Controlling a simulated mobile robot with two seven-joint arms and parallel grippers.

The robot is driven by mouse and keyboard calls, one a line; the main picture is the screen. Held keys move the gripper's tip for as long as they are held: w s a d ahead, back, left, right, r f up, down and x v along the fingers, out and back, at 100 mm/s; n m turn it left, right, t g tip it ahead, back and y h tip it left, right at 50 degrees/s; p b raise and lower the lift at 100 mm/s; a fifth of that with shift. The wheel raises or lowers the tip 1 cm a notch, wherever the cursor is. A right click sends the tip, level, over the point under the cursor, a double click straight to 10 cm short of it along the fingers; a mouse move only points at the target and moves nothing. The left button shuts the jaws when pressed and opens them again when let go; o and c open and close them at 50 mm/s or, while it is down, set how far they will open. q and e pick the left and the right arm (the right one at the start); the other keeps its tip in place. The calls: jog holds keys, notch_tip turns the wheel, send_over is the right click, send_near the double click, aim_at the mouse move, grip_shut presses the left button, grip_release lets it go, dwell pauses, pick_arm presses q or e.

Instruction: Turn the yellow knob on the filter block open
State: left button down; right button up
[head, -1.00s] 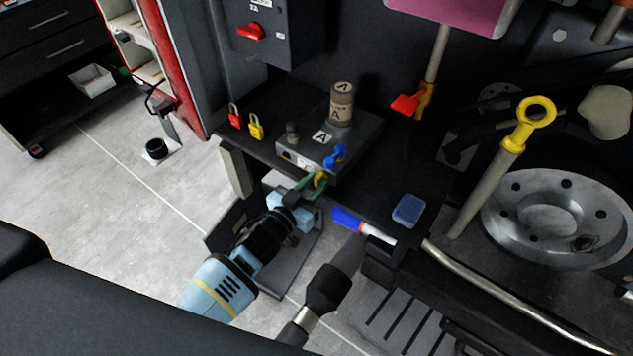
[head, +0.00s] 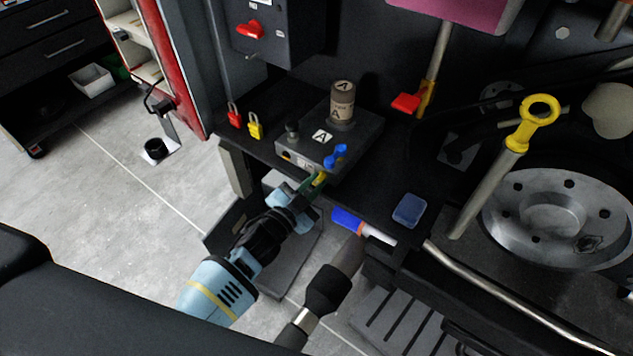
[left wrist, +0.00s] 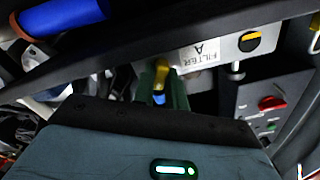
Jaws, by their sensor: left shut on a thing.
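The filter block (head: 367,141) is a dark grey box marked A on the black shelf. Its label reads FILTER A in the left wrist view (left wrist: 197,53). The yellow knob (head: 320,178) sticks out low on its front side, below a blue knob (head: 335,157). My left gripper (head: 314,184) comes from the lower left and is shut on the yellow knob with green fingers. In the left wrist view the yellow knob (left wrist: 161,70) shows between the fingers, which partly hide it. How far it is turned is hard to tell. My right gripper is not in view.
Red (head: 235,114) and yellow (head: 255,126) padlocks lie left of the block. A blue-capped marker (head: 347,219) and a blue box (head: 409,210) lie to the right. A black-and-silver rod-like thing (head: 328,289) lies below. A yellow-ringed handle (head: 520,130) stands at right.

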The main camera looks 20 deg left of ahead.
pick_arm(q)
jog(key=m+b, duration=0.1)
jog(key=m, duration=0.4)
jog(key=shift+m, duration=0.5)
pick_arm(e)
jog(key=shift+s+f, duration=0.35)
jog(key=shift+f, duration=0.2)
